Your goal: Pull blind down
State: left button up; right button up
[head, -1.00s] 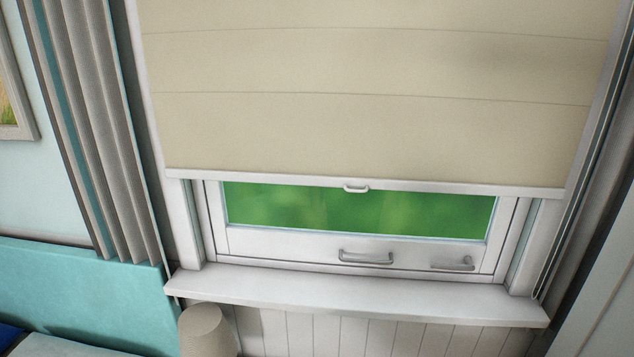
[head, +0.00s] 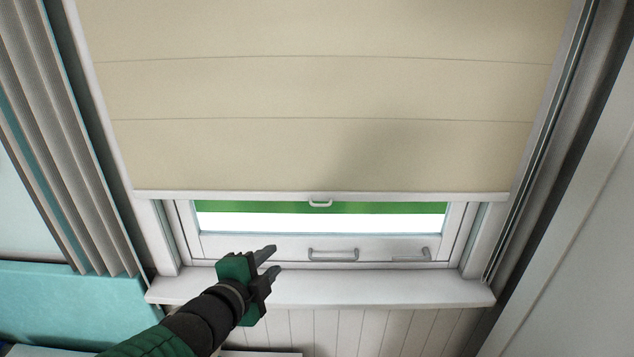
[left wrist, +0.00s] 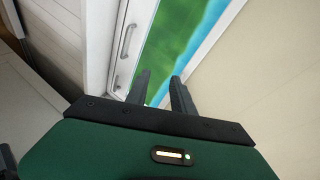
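The cream blind (head: 330,90) covers most of the window in the head view, and its white bottom bar (head: 420,197) hangs above a strip of green and white glass. A small white pull handle (head: 320,203) is at the middle of the bar. My left gripper (head: 269,261) is open and empty, below and to the left of the pull handle and apart from it. In the left wrist view its two fingers (left wrist: 158,88) stand apart with nothing between them, and the blind (left wrist: 260,80) is on the right. My right gripper is not in view.
The window frame has a grey handle (head: 333,255) and a latch (head: 411,255) under the glass. The sill (head: 380,288) juts out below. A pleated curtain (head: 60,130) hangs at the left, beside a teal panel (head: 80,305).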

pick_arm(q)
notch_tip(320, 180, up, 7)
jog(key=d+m+t+h, duration=0.1)
jog(key=d+m+h, duration=0.1)
jog(key=d+m, duration=0.1)
jog(key=p, duration=0.5)
send_near(326, 199)
jog(key=x, duration=0.4)
jog(key=shift+w+d+r, duration=0.1)
jog(key=shift+w+d+f, duration=0.15)
jog(key=shift+w+f, duration=0.1)
jog(key=shift+w, duration=0.25)
jog(key=shift+s, duration=0.1)
grip_shut()
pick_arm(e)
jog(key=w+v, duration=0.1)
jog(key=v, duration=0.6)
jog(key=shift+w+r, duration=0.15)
